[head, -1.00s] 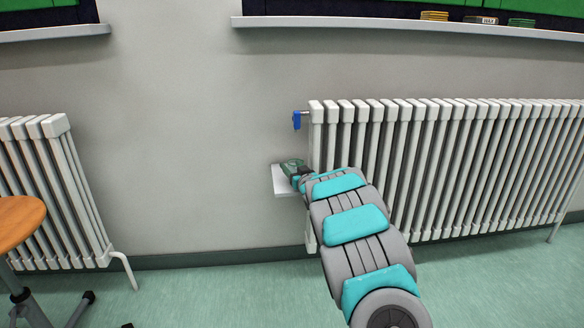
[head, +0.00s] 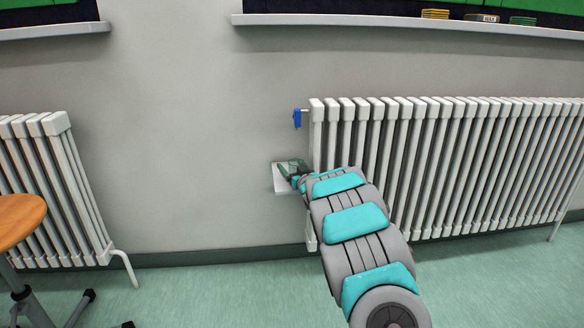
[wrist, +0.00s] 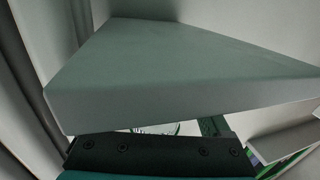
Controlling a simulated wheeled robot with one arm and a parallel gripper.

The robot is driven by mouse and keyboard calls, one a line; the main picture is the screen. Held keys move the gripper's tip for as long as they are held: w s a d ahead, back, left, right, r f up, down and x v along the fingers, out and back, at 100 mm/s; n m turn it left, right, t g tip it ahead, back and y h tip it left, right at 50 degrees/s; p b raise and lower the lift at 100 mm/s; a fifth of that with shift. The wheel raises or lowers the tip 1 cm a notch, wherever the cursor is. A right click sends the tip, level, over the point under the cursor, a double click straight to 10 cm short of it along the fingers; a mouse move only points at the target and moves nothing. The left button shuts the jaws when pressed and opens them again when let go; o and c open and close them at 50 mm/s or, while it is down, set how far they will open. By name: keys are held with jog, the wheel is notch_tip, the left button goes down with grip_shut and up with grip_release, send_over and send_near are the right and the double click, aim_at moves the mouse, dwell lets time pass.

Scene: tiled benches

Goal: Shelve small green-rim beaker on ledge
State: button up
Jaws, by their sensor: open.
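A small pale ledge (head: 279,181) sticks out from the wall just left of the right radiator in the head view. In the wrist view the ledge (wrist: 180,65) fills the middle as a flat grey-green slab. My gripper (head: 292,167) is at the ledge in the head view, its green fingers small and partly hidden by my arm. In the wrist view its dark body runs along the bottom, and one green finger (wrist: 212,126) shows beside the slab's edge. My gripper is open. A bit of something clear with green marks shows between; I cannot tell whether it is the beaker.
A white radiator (head: 440,165) stands close to the right of the ledge, with a blue valve (head: 297,119) above. Another radiator (head: 60,190) and a wooden stool (head: 18,217) are at left. A long sill (head: 400,25) runs above. Wall left of the ledge is clear.

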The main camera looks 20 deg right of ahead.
jog(key=shift+s+d, duration=0.1)
jog(key=shift+d, duration=0.05)
jog(key=s, duration=0.7)
jog(key=shift+s, duration=0.35)
jog(key=shift+s, duration=0.1)
dwell(0.4)
